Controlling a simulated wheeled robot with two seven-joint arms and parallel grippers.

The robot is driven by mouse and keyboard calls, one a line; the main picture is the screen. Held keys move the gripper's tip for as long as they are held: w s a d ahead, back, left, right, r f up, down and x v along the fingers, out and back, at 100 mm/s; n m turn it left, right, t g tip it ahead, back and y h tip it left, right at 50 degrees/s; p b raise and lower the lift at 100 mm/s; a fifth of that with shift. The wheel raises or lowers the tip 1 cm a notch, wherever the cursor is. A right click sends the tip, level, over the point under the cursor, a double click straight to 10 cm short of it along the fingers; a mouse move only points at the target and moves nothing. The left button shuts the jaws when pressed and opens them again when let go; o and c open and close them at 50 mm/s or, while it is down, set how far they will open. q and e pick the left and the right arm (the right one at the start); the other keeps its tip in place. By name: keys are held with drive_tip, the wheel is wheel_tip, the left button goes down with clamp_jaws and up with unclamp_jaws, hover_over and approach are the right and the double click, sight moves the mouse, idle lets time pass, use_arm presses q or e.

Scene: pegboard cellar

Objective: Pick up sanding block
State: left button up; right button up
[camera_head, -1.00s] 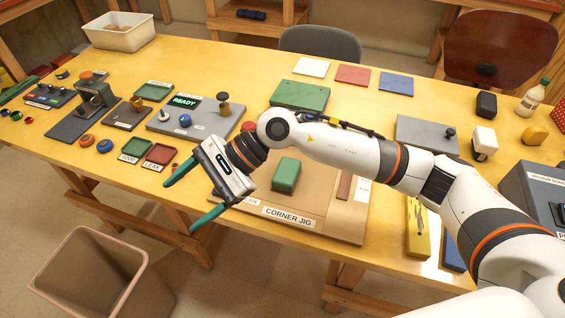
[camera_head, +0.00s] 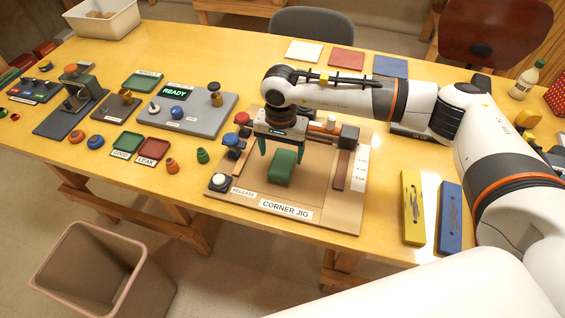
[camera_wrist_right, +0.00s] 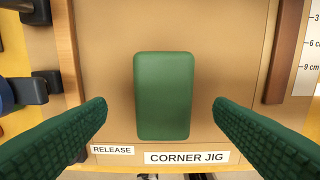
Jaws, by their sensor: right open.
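The sanding block, a green block with rounded edges (camera_head: 282,168), lies on the tan board of the corner jig (camera_head: 221,200). In the right wrist view the block (camera_wrist_right: 163,96) sits upright in the middle of the picture, between my two fingers and apart from both. My right gripper (camera_head: 281,154) is open with green fingers pointing down, above the block in the head view. It holds nothing. My left gripper is not in view.
On the jig are a white release button (camera_head: 219,181), a clamp with a red knob (camera_head: 242,118) and a brown strip with a scale. A yellow bar (camera_head: 413,208) and a blue bar (camera_head: 449,219) lie to the right. A bin (camera_head: 92,272) stands on the floor.

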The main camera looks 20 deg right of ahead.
sight(282, 161)
wheel_tip(282, 161, down, 4)
drive_tip(key=shift+s+d+r+p, duration=0.15)
drive_tip(key=shift+p, duration=0.65)
drive_tip(key=shift+f, duration=0.55)
drive_tip(key=c, duration=1.1)
